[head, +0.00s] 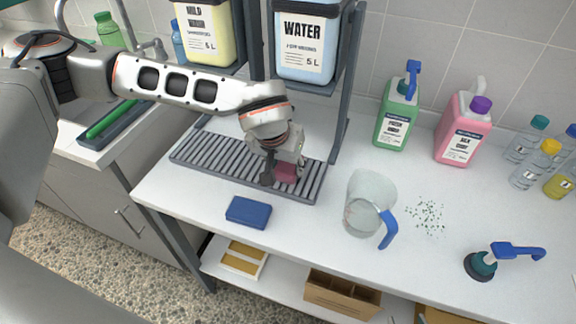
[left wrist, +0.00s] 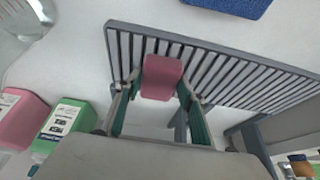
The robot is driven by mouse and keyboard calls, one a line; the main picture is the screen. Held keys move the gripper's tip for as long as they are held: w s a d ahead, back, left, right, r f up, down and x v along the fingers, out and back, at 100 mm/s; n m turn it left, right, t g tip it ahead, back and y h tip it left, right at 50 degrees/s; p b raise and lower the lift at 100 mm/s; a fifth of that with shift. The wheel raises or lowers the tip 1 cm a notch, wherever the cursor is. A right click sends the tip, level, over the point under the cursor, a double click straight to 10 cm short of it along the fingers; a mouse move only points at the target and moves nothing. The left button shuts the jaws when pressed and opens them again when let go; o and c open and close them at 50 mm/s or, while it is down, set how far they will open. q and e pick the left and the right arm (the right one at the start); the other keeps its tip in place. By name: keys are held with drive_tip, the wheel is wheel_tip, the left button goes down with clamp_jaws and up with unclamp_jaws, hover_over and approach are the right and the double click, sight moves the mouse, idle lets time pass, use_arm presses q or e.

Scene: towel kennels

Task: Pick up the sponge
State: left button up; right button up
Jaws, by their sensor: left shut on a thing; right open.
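My left gripper (head: 279,174) is shut on a dark pink, rounded block (head: 286,173) that looks like a sponge. In the left wrist view the pink block (left wrist: 162,78) sits between the two fingers (left wrist: 158,98), over the slatted grey rack (left wrist: 240,75). Whether it touches the rack cannot be told. A blue rectangular pad (head: 248,212), also sponge-like, lies flat on the white counter in front of the rack. The blue pad shows at the top edge of the left wrist view (left wrist: 228,4). My right gripper is not in view.
Yellow (head: 207,40) and blue-white (head: 306,48) containers stand on a dark frame behind the rack. A clear jug (head: 365,200), a green bottle (head: 396,115), a pink bottle (head: 462,135), scattered green bits (head: 429,217) and a blue-handled tool (head: 515,251) occupy the counter's right side.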

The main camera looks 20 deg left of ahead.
sight(286, 169)
drive_tip(key=shift+s+f, duration=0.1)
drive_tip(key=shift+s, duration=0.05)
use_arm(q)
drive_tip(key=shift+r, duration=0.5)
wheel_tip(286, 169, up, 19)
drive_tip(key=p, duration=0.2)
use_arm(e)
drive_tip(key=shift+s+a+r, duration=0.3)
drive_tip(key=shift+r, duration=0.3)
